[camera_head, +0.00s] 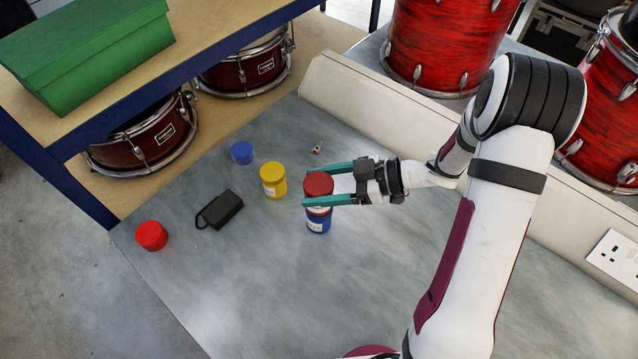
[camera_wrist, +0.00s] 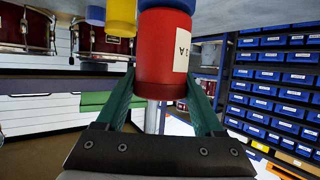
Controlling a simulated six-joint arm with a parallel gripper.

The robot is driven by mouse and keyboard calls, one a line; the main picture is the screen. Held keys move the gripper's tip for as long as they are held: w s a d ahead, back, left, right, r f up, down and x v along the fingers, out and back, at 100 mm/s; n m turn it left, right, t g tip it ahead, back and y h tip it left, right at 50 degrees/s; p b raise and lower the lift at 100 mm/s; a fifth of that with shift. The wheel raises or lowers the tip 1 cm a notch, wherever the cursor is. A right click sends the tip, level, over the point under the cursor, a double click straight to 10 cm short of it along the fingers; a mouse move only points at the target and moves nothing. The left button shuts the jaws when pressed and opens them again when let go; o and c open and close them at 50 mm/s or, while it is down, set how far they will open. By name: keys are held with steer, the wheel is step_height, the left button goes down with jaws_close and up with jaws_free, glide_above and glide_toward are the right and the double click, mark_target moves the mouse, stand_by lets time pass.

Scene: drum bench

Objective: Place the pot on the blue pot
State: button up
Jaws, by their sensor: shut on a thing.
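The pot (camera_head: 318,184) is red with a white label. It is upright between the teal fingers of my gripper (camera_head: 306,185), which is shut on it. The blue pot (camera_head: 318,224) stands on the bench directly below, its upper part hidden by the red pot. The red pot is lined up over it; I cannot tell whether it rests on it or hangs just above. In the wrist view the red pot (camera_wrist: 160,55) fills the space between the fingers, and a strip of the blue pot (camera_wrist: 167,4) shows against its end at the top edge.
A yellow pot (camera_head: 273,180) stands just left of the gripper. A blue lid (camera_head: 242,152), a red lid (camera_head: 151,235), a black box (camera_head: 220,210) and a small beige piece (camera_head: 317,147) lie on the grey bench (camera_head: 260,290). The bench's front is clear.

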steer(key=shift+f, duration=0.2)
steer(key=o, duration=1.5)
steer(key=shift+c, duration=0.2)
